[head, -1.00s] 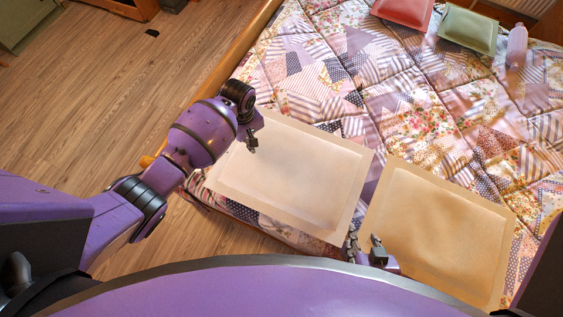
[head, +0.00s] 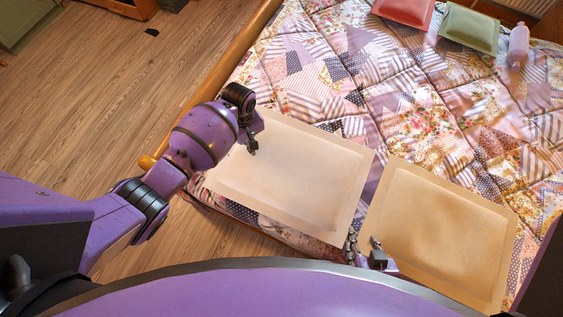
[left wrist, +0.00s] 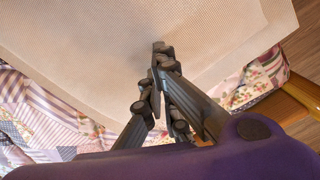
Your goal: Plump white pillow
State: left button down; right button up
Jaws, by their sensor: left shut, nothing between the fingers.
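The white pillow (head: 305,185), flat-looking with a wide flange, lies on the left part of the bed. It also fills the top of the left wrist view (left wrist: 90,35). My left gripper (head: 252,147) is over the pillow's left part in the head view. Its dark fingers (left wrist: 160,52) are shut and empty, in front of the pillow near its edge; whether they touch it I cannot tell. My right gripper (head: 365,250) is at the bed's near side, by the gap between the white pillow and a tan pillow (head: 440,230). Its fingers are apart, with nothing seen between them.
A patchwork quilt (head: 410,115) covers the bed. A wooden bed rail (head: 240,65) runs along the left. The wood floor (head: 110,100) beyond is mostly clear.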

pick_arm(q)
notch_tip(320, 180, up, 7)
jog(key=p, duration=0.5)
pick_arm(e)
jog(key=w+r+t, duration=0.2)
jog(key=w+r, duration=0.4)
jog(key=r, duration=0.3)
jog(key=shift+w, duration=0.3)
jog(key=shift+f, duration=0.1)
jog(key=shift+c, duration=0.4)
